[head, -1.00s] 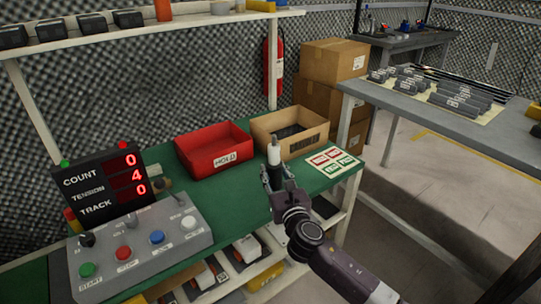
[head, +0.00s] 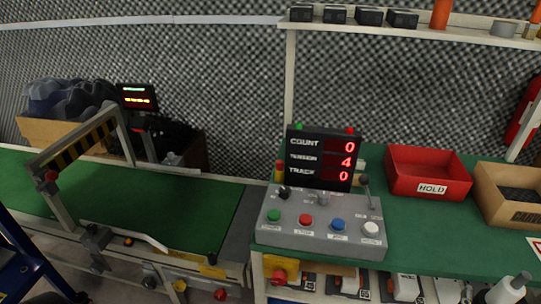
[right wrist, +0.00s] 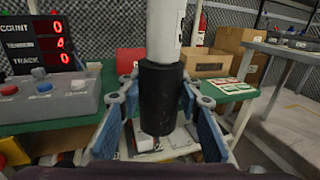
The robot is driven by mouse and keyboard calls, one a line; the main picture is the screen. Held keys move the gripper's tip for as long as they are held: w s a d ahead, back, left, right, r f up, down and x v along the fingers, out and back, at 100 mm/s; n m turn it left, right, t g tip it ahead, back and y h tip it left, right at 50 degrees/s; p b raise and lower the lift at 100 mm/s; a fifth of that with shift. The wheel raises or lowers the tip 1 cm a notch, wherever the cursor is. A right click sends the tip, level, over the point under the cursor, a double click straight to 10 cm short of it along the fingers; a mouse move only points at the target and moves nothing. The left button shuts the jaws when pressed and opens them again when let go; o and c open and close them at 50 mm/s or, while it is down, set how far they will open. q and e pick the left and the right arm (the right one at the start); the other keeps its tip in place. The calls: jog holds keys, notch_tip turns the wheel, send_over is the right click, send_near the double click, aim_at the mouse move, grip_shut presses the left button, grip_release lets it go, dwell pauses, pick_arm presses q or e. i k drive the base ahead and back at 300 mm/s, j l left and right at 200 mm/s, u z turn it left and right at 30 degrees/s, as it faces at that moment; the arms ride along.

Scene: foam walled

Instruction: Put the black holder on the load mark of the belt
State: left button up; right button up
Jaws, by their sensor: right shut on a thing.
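The black holder (right wrist: 159,105) is a dark upright cylinder with a pale grey-white cylinder (right wrist: 164,30) standing in its top. My right gripper (right wrist: 158,92) is shut on it, with blue fingers on both sides. In the head view only the pale cylinder (head: 510,289) shows clearly, at the bottom right corner in front of the green bench; the holder there is mostly out of the picture. The green belt (head: 175,215) runs across the left of the head view, under a striped gate. I cannot make out a load mark on it. My left gripper is not in view.
A grey control box (head: 320,225) with coloured buttons and a count display (head: 320,158) stands between belt and red bin (head: 428,172). A cardboard tray (head: 510,195) is at the right. The striped gate (head: 80,145) spans the belt. A dark blue frame (head: 35,265) is at lower left.

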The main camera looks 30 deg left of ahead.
aim_at(194, 227)
jog(key=j+u, duration=0.1)
jog(key=u, duration=0.65)
jog(key=j+u, duration=0.15)
jog(key=u, duration=0.2)
